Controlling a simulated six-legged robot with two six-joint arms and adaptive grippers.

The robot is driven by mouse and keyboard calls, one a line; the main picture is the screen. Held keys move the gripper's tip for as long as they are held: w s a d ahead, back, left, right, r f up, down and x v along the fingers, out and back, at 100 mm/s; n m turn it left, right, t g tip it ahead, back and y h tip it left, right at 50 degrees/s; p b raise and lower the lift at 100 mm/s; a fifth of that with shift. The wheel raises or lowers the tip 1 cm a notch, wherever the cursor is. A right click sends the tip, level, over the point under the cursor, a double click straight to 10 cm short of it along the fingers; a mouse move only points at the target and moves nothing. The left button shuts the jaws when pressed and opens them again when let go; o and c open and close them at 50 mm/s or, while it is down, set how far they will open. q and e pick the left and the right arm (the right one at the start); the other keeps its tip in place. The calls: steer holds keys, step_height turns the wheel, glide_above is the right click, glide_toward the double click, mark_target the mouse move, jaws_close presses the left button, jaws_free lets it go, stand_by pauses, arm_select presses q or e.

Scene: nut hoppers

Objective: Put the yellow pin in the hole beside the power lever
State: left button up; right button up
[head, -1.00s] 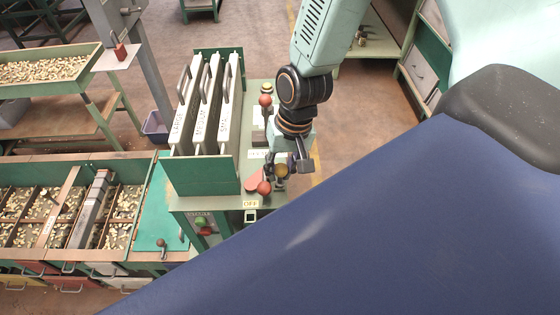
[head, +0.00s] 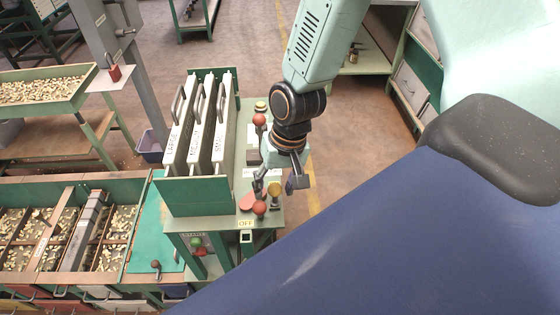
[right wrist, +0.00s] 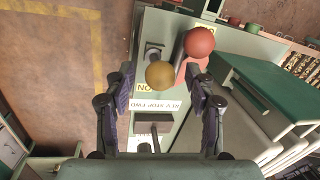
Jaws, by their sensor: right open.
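The yellow pin shows an ochre ball head (head: 275,188) at the cabinet's front right in the head view; it is also in the right wrist view (right wrist: 159,76). My right gripper (head: 279,184) is open above the cabinet top. In the right wrist view the pin's head appears between its fingertips (right wrist: 160,80), with gaps on both sides. The pin's lower part is hidden. A red ball-headed lever (head: 260,208), apparently the power lever, stands beside the pin and leans near an OFF label (head: 246,223). I cannot make out the hole clearly. My left gripper is not seen.
Three upright labelled plates (head: 200,125) stand left of the gripper. Nut bins (head: 70,240) lie at left. A floor aisle (head: 340,130) is open to the right.

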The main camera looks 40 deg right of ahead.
step_height(320, 180, up, 11)
steer(key=d, duration=0.2)
steer(key=shift+s, duration=0.35)
step_height(320, 180, up, 9)
steer(key=d+p, duration=0.1)
steer(key=p, duration=0.6)
steer(key=shift+s+d, duration=0.25)
steer(key=shift+s, duration=0.05)
stand_by(0.3)
stand_by(0.8)
